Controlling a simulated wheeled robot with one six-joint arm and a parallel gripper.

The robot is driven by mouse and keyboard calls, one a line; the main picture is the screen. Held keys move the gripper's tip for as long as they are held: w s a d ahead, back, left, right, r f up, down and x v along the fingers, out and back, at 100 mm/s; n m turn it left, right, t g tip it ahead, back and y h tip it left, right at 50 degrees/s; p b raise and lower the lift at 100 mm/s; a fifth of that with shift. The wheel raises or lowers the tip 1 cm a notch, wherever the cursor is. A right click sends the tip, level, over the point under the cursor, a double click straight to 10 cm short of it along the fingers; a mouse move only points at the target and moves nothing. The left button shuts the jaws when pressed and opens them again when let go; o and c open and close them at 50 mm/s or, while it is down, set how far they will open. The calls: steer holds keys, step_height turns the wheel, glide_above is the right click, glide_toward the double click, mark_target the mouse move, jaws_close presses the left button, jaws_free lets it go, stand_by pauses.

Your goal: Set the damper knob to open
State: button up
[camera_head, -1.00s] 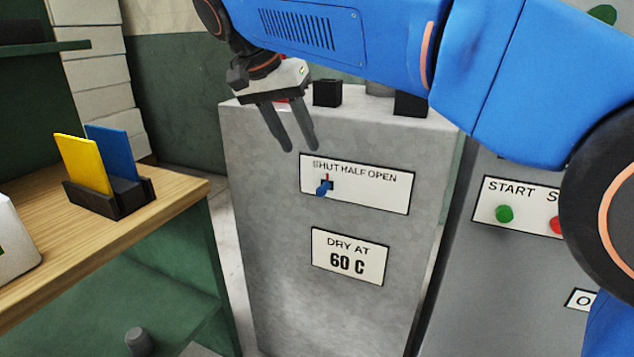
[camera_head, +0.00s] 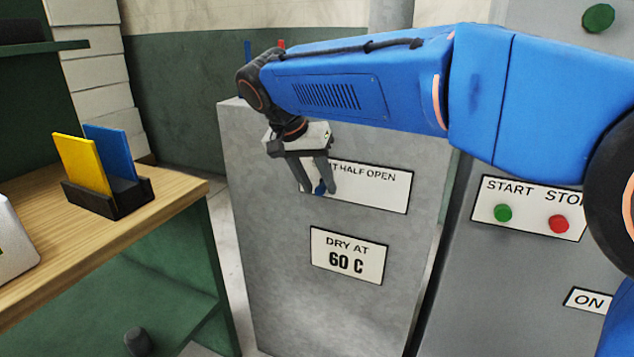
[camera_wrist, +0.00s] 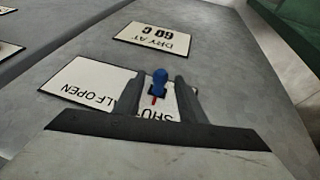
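The damper knob (camera_head: 319,188) is a small blue knob on a white label plate (camera_head: 382,190) reading SHUT, HALF, OPEN, on the front of a grey cabinet. It sits at the SHUT end; a red mark shows beside it in the wrist view. My gripper (camera_head: 318,191) is in front of the plate, covering part of the word SHUT. In the wrist view the knob (camera_wrist: 160,80) stands between the two spread fingertips (camera_wrist: 158,82), with a gap on each side. The fingers look open; whether either touches the knob I cannot tell.
A DRY AT 60 C plate (camera_head: 348,255) is below the knob. A second grey panel with a green START button (camera_head: 503,212) and a red button (camera_head: 558,223) stands at right. A wooden bench (camera_head: 170,195) with a card holder (camera_head: 110,197) is at left.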

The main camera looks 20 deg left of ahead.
mark_target(373, 192)
jaws_close()
steer(key=shift+d, duration=0.25)
steer(key=d, duration=0.8)
steer(key=s+d, duration=0.1)
steer(key=d, duration=0.3)
jaws_free()
steer(key=shift+r, duration=0.1)
